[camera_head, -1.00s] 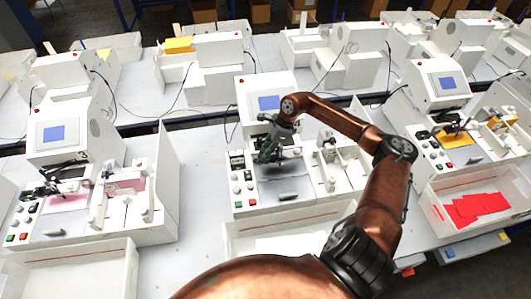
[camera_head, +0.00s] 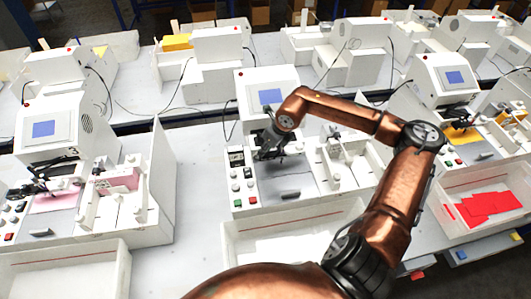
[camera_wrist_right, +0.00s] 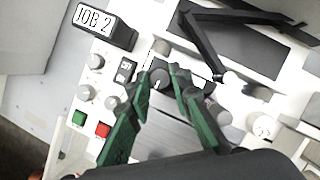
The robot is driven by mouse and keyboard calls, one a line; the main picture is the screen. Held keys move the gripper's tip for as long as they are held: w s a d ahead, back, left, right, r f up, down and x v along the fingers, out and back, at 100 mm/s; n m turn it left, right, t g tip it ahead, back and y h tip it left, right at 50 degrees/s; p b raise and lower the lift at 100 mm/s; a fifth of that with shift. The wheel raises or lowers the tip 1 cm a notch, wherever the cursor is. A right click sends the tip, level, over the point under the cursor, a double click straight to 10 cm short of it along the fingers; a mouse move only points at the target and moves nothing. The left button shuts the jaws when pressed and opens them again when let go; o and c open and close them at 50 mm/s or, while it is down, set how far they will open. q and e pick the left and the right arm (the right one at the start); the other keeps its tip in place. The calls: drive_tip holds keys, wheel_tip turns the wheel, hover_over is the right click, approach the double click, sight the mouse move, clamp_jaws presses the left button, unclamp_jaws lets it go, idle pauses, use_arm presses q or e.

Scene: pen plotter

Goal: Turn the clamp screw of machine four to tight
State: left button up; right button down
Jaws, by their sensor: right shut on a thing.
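The middle white machine (camera_head: 247,85) has a blue screen and a control panel, with a grey bed in front. My right gripper (camera_head: 268,153) reaches down over this bed, beside the panel. In the right wrist view my right gripper (camera_wrist_right: 167,78) has green fingers shut around a small dark round knob (camera_wrist_right: 158,79), which looks like the clamp screw. The fingers partly hide the knob, and its turn angle is hard to read. My left gripper is out of view.
A "JOB 2" display (camera_wrist_right: 103,22), several grey knobs, a green button (camera_wrist_right: 79,118) and a red button (camera_wrist_right: 102,130) sit close by. A black arm (camera_wrist_right: 205,45) is beside the fingers. Similar machines stand at left (camera_head: 45,110) and right (camera_head: 436,75).

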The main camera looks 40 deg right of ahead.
drive_tip(key=m+h+b, duration=0.1)
drive_tip(key=m+b, duration=0.1)
drive_tip(key=b, duration=0.1)
drive_tip(key=m+h+b, duration=0.1)
drive_tip(key=m+b, duration=0.2)
drive_tip(key=shift+w+a+f+m, duration=0.1)
drive_tip(key=shift+a+f+m, duration=0.1)
drive_tip(key=shift+m, duration=0.1)
drive_tip(key=shift+r+m+g+h+b, duration=0.1)
drive_tip(key=shift+m+g+h+b, duration=0.3)
drive_tip(key=shift+m+b, duration=0.55)
drive_tip(key=shift+r+m+h+b, duration=0.1)
drive_tip(key=shift+m+h+b, duration=0.3)
drive_tip(key=shift+m, duration=0.65)
drive_tip(key=c, duration=1.7)
unclamp_jaws()
drive_tip(key=shift+c, duration=0.2)
drive_tip(key=v, duration=1.2)
drive_tip(key=shift+w+a, duration=0.1)
